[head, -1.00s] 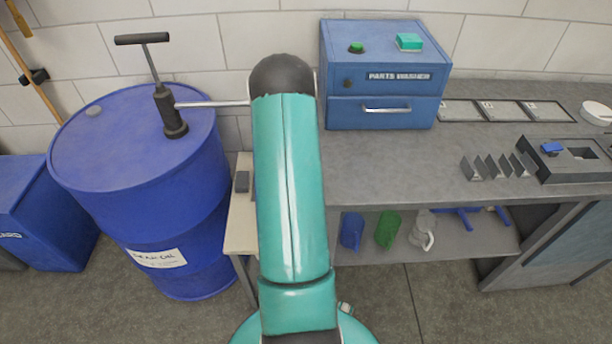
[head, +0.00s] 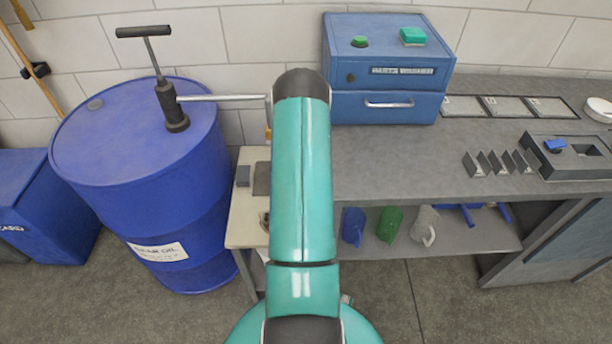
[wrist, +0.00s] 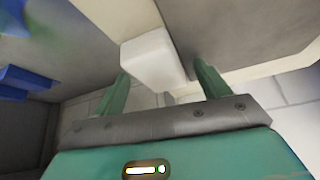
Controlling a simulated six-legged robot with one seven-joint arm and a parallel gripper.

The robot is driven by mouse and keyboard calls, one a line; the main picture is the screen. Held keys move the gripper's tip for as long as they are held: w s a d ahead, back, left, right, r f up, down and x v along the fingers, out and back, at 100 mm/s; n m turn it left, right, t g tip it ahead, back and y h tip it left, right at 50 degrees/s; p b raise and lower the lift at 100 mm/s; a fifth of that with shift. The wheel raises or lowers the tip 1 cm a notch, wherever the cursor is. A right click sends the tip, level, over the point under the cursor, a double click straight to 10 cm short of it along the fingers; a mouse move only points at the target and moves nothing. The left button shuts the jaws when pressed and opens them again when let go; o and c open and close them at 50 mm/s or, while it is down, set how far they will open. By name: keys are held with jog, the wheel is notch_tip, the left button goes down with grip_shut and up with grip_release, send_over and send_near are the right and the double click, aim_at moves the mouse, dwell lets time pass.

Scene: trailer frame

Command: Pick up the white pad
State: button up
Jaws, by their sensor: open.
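A white block (wrist: 153,57), which looks like the white pad, shows in the wrist view near the top middle. It lies between the lines of my gripper's two green fingers. My gripper (wrist: 161,78) is open, with one finger on each side of the block's near end. I cannot tell whether either finger touches it. In the head view my teal arm covers the middle, and neither the gripper nor this block can be made out there.
A cream side table (head: 243,225) with a grey block (head: 243,176) stands between the blue drum (head: 135,150) and the grey workbench (head: 400,170). A parts washer (head: 385,75) sits on the bench. Mugs stand on the lower shelf (head: 450,238).

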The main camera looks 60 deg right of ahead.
jog(key=c, duration=1)
